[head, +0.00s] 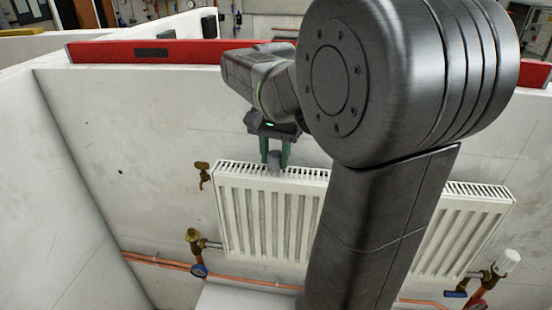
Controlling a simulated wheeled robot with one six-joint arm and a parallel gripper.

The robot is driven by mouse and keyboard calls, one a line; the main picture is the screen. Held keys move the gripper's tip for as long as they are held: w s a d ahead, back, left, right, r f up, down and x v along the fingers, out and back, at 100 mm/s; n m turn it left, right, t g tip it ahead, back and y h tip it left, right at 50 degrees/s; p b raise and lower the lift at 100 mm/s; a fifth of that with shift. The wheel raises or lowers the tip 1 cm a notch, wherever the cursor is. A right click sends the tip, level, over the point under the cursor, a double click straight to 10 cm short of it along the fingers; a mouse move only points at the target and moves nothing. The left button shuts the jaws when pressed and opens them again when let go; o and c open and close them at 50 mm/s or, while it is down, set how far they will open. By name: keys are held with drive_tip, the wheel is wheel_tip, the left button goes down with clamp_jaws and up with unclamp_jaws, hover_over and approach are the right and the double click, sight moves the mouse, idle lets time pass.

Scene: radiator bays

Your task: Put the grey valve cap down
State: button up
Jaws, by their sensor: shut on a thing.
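My gripper (275,152) is in the upper middle of the head view, its green fingers pointing down just above the top of the white radiator (268,222). It is shut on the grey valve cap (274,161), a small grey piece between the fingertips. The cap's lower end overlaps the radiator's top grille in the picture; I cannot tell whether it touches. A brass valve (193,237) without a cap is at the radiator's lower left. A valve with a white cap (508,262) is at the lower right. My arm hides the middle of the radiator.
A brass fitting (203,174) sticks out at the radiator's upper left. Copper pipes (150,261) run low along the wall, with a blue-handled valve (199,271). A red spirit level (110,52) lies along the wall's top. A white side wall (50,190) bounds the bay at left.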

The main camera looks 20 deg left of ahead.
sight(275, 153)
drive_tip(key=shift+f, duration=0.7)
drive_tip(key=o, duration=1)
drive_tip(key=shift+f, duration=0.15)
drive_tip(key=shift+c, duration=0.2)
wheel_tip(275, 153, up, 12)
drive_tip(key=shift+r, duration=0.2)
